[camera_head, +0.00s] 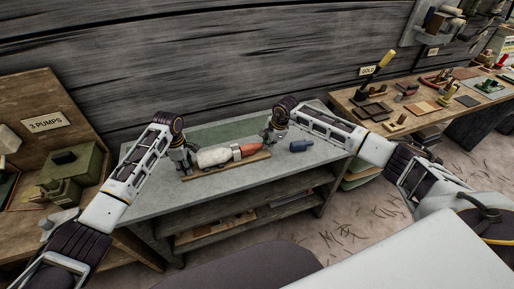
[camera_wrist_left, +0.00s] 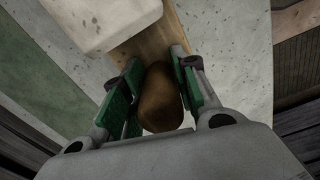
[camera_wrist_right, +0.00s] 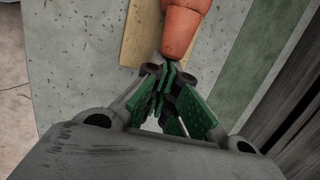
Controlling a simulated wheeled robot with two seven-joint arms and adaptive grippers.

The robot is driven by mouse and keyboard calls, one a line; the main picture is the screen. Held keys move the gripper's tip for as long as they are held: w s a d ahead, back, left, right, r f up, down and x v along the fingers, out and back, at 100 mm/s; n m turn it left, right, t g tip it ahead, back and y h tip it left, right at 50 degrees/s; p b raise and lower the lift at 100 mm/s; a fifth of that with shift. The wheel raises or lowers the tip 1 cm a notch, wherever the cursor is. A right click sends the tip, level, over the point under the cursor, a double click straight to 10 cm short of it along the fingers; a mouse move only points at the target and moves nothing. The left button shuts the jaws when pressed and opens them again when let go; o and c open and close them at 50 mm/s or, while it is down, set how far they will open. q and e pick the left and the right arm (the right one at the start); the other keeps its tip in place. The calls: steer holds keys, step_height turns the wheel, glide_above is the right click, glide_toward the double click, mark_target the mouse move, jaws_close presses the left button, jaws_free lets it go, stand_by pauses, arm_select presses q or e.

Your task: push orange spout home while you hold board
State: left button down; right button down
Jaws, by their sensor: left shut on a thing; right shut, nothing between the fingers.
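A wooden board (camera_head: 225,167) lies on the grey bench, carrying a white bottle-like body (camera_head: 213,155) with an orange spout (camera_head: 246,150) at its right end. In the left wrist view, my left gripper (camera_wrist_left: 155,78) is shut on a brown rounded knob (camera_wrist_left: 160,100) at the end of the board (camera_wrist_left: 150,42), next to the white body (camera_wrist_left: 105,20). My right gripper (camera_head: 270,138) is shut and empty at the spout's outer end. In the right wrist view its closed fingertips (camera_wrist_right: 165,76) sit at the tip of the orange spout (camera_wrist_right: 180,28); I cannot tell whether they touch.
A green mat (camera_head: 222,132) lies behind. A green box (camera_head: 74,168) stands on the left bench. The bench (camera_head: 165,203) is clear in front of the board.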

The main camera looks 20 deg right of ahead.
steer(key=shift+d, duration=0.1)
stand_by(0.5)
steer(key=shift+r, duration=0.2)
steer(key=shift+r, duration=1.4)
steer(key=shift+r, duration=0.15)
steer(key=shift+r, duration=0.1)
steer(key=shift+d+r, duration=0.25)
steer(key=shift+r, duration=0.6)
steer(key=shift+d+r, duration=0.25)
steer(key=shift+r, duration=0.55)
arm_select(q)
steer(key=c, duration=1)
jaws_free()
steer(key=shift+c, duration=0.2)
